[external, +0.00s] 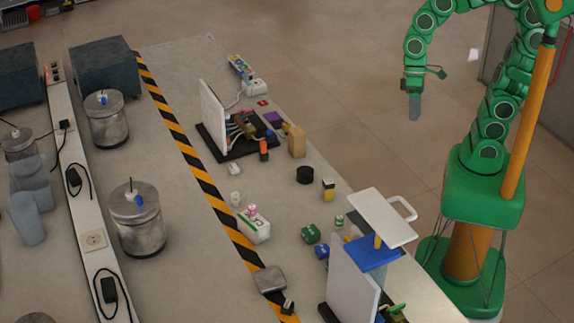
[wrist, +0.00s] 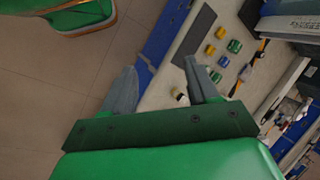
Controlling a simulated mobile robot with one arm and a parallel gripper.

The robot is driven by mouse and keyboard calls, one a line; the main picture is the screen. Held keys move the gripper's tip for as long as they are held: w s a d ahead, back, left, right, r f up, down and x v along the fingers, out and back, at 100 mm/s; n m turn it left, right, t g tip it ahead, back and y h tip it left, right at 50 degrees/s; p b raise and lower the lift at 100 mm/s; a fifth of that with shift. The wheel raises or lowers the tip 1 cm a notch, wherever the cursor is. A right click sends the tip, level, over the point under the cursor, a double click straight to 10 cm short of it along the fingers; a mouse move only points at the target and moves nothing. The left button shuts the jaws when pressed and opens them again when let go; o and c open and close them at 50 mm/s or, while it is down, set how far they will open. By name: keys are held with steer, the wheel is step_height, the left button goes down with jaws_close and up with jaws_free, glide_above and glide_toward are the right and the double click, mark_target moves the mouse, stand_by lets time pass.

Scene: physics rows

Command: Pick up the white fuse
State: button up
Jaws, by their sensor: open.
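My gripper (external: 414,108) hangs fingers-down over the floor, to the right of the workbench in the external view. In the wrist view my gripper (wrist: 160,64) has its two grey fingers spread apart with nothing held between them. A small whitish piece (wrist: 181,97) with a dark part shows on the bench, beside the right finger. In the external view a small white piece (external: 235,198) stands by the striped tape, and another white piece (external: 235,168) lies farther back. I cannot tell which of these is the white fuse.
The bench (external: 185,60) carries a black board with an upright white panel (external: 212,115), a black cylinder (external: 305,174), a wooden block (external: 297,142), and a white box (external: 254,227). Metal canisters stand at left.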

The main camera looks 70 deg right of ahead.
steer(key=w+a+r+m+y, duration=0.2)
steer(key=w+a+y, duration=0.1)
steer(key=w+a, duration=0.4)
steer(key=w+a+r+m+y, duration=0.1)
steer(key=w+a+r+y, duration=0.15)
steer(key=w+a, duration=0.45)
steer(key=m+t+y, duration=0.4)
steer(key=m+t, duration=0.4)
steer(key=m, duration=1)
glide_above(236, 193)
steer(key=s, duration=0.7)
step_height(236, 193, down, 18)
steer(key=f, duration=0.1)
steer(key=w+d+f+m+h, duration=0.1)
steer(key=f, duration=0.2)
steer(key=w+d+f+m, duration=0.1)
steer(key=f, duration=0.2)
steer(key=w+d+f+m+t+h, duration=0.1)
steer(key=d+f, duration=0.1)
steer(key=f, duration=0.1)
steer(key=shift+w+m+h, duration=0.35)
steer(key=shift+m, duration=0.05)
steer(key=shift+x, duration=2.45)
steer(key=shift+w+a+f, duration=0.3)
steer(key=shift+w+f, duration=0.25)
steer(key=shift+w+a+f, duration=0.2)
steer(key=shift+w+a, duration=0.15)
steer(key=shift+a, duration=0.2)
